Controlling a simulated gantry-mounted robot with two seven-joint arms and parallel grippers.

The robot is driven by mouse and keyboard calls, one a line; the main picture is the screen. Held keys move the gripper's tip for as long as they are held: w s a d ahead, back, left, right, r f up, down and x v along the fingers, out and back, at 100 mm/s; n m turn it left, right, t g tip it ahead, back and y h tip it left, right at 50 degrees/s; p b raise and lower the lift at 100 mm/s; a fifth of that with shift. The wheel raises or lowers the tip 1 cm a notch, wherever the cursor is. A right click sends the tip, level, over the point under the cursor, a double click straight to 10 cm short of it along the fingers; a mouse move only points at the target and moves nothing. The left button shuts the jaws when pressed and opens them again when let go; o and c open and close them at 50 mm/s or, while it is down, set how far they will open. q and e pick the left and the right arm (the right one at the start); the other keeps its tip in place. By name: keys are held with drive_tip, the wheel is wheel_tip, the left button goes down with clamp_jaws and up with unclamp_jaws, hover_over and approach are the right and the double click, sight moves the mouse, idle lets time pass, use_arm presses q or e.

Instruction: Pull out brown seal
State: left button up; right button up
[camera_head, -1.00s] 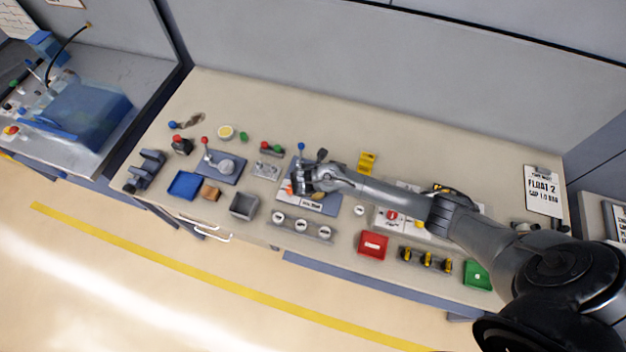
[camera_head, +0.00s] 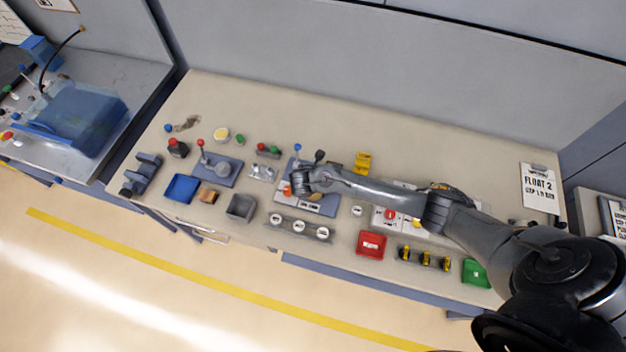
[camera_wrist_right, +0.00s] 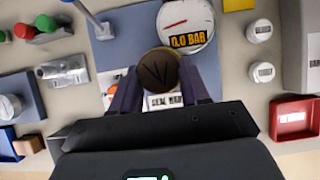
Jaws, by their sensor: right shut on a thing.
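The brown seal (camera_wrist_right: 158,69) is a round cap with a dark mark on top, in the right wrist view. My right gripper (camera_wrist_right: 158,88) has a finger on each side of it and is shut on it. In the head view the right gripper (camera_head: 298,184) is over the blue-grey plate (camera_head: 325,207), and the hand hides the seal there. A partly readable white label (camera_wrist_right: 163,101) lies just below the seal in the wrist view. My left gripper is in neither view.
A round gauge reading 0.0 BAR (camera_wrist_right: 186,22) is close beyond the seal. Red tray (camera_head: 371,244), blue tray (camera_head: 182,188) and grey bin (camera_head: 241,208) stand nearby.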

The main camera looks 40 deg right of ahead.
drive_tip(key=o, duration=0.4)
drive_tip(key=shift+c, duration=1.1)
drive_tip(key=shift+r+p, duration=0.3)
drive_tip(key=shift+p, duration=0.05)
drive_tip(key=shift+r, duration=0.1)
drive_tip(key=shift+r+p, duration=0.9)
drive_tip(key=shift+p, duration=0.15)
drive_tip(key=shift+r+p, duration=1.2)
drive_tip(key=shift+p, duration=0.05)
